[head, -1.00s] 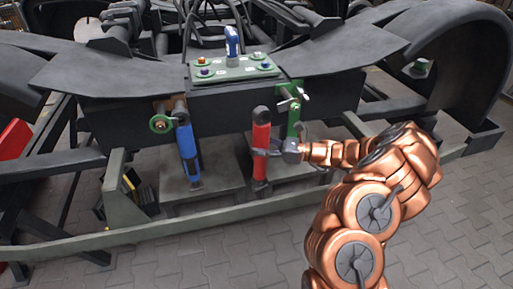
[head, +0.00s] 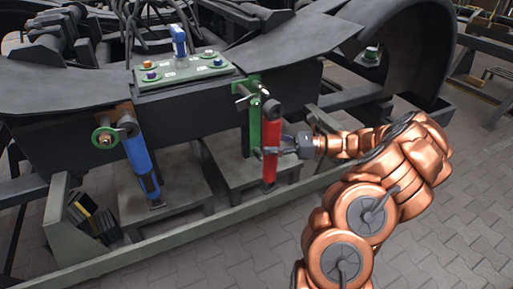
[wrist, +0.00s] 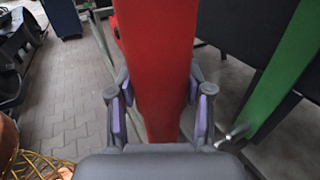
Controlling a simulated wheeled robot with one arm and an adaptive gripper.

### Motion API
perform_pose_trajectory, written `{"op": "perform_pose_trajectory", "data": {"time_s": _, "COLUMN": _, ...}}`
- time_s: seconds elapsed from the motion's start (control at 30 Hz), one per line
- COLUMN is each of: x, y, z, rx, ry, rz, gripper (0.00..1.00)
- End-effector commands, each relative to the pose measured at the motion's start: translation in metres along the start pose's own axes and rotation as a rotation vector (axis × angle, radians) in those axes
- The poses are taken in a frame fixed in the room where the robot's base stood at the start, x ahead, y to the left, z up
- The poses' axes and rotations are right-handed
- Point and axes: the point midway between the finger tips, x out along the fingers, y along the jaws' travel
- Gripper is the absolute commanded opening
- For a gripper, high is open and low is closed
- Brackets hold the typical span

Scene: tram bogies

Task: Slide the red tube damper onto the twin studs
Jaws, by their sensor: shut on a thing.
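The red tube damper (head: 271,145) is upright, with a dark eye at its top. My gripper (head: 265,151) is shut around its lower half. In the wrist view the red tube (wrist: 157,60) stands between the purple-padded fingers of my gripper (wrist: 158,112). The green bracket (head: 254,125) stands just left of the damper in the head view, partly behind it. Silver stud-like parts (head: 242,98) show at the bracket's upper end. The wrist view shows the green bracket (wrist: 285,75) at right with a silver pin (wrist: 233,133). I cannot tell whether the damper touches the studs.
A blue damper (head: 139,165) hangs at left beside a green ring (head: 104,138). A green plate (head: 185,70) with coloured knobs and a blue-handled item (head: 179,40) lies on the dark frame. A grey rail (head: 180,235) runs in front. The paved floor at right is clear.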

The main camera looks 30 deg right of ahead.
Motion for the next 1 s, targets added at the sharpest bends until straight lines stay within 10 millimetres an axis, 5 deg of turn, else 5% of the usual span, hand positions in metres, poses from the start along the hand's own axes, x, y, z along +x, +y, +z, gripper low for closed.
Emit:
{"op": "perform_pose_trajectory", "data": {"time_s": 0.33, "x": -0.035, "y": -0.008, "z": -0.005, "rx": 0.003, "ry": 0.001, "rz": -0.133, "gripper": 0.00}}
{"op": "perform_pose_trajectory", "data": {"time_s": 1.0, "x": -0.042, "y": -0.009, "z": -0.004, "rx": 0.004, "ry": 0.003, "rz": -0.149, "gripper": 0.00}}
